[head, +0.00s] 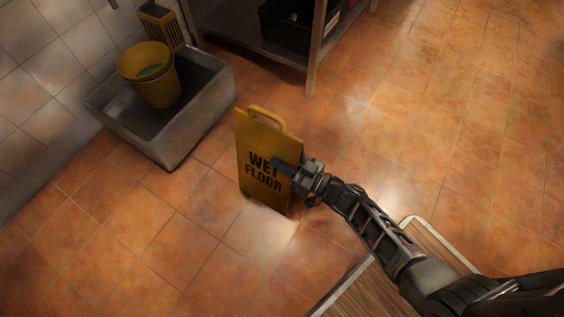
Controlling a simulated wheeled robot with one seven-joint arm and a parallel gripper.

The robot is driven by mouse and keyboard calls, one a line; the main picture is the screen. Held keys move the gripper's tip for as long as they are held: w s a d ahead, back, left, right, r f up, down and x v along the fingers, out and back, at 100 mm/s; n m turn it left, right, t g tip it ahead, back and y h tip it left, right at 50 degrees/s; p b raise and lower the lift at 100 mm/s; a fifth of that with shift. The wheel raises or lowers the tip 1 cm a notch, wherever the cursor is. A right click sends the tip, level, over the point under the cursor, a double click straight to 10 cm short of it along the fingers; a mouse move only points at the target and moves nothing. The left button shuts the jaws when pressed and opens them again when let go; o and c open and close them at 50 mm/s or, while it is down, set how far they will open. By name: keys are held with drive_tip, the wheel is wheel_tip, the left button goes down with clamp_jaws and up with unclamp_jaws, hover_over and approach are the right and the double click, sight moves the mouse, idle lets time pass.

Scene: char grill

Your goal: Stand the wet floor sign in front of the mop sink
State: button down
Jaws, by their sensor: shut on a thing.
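The yellow wet floor sign (253,146) is upright in the middle of the head view, with its handle at the top and black "WET FLOOR" lettering facing me. My gripper (285,168) is shut on the sign at its right side, and a finger covers part of the lettering. The sign's lower edge is at or just above the tiles; I cannot tell if it touches. The grey mop sink (186,141) is on the floor against the tiled wall, to the left of and behind the sign. A gap of floor separates them.
A yellow bucket (157,88) with something green inside sits in the sink. A yellow wringer-like part (161,27) is behind it. A metal shelf unit (314,65) with a dark crate (287,24) stands at the back. Open tiled floor lies in front of the sink and to the right.

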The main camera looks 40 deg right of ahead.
drive_tip(key=c, duration=1.2)
unclamp_jaws()
